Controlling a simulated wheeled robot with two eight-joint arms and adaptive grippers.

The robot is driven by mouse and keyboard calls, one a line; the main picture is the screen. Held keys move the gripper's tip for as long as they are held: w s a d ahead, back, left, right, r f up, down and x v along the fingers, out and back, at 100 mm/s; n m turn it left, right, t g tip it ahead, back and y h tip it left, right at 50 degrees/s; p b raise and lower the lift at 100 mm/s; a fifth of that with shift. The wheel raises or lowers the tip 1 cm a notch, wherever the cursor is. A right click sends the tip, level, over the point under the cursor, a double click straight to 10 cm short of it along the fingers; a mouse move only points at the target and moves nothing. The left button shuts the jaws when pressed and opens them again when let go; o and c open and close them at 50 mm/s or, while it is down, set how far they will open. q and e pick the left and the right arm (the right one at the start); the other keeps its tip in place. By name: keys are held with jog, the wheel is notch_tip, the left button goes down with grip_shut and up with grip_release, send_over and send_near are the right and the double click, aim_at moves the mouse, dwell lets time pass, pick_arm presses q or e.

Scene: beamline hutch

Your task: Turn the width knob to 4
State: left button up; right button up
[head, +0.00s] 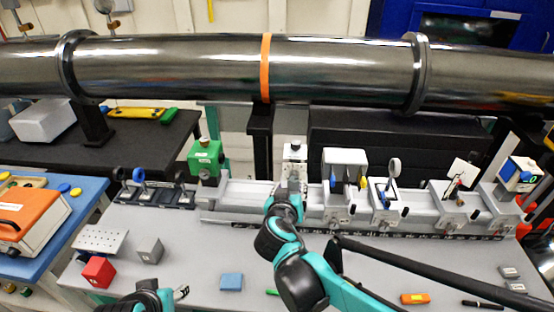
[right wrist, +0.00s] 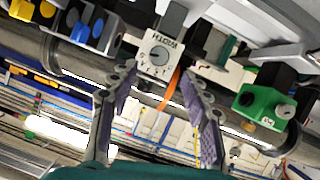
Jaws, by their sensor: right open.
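The width knob (right wrist: 158,54) is a small round grey dial on a white box face lettered WIDTH, upside down in the right wrist view. My left gripper (head: 180,293) is at the lower left edge, mostly cut off.
A green box (head: 206,160) with a knob stands left of the housing. A grey slit unit (head: 343,165) and several optic mounts stand to the right on the rail (head: 255,193). A large metal pipe (head: 180,68) crosses behind. A red cube (head: 98,272) and grey cube (head: 150,250) lie front left.

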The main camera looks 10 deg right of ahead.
aim_at(294, 178)
jog(key=b+x, duration=0.2)
jog(key=x, duration=0.5)
jog(key=shift+w+d+b, duration=0.2)
jog(key=shift+w+b, duration=0.05)
jog(key=shift+b, duration=0.05)
grip_shut()
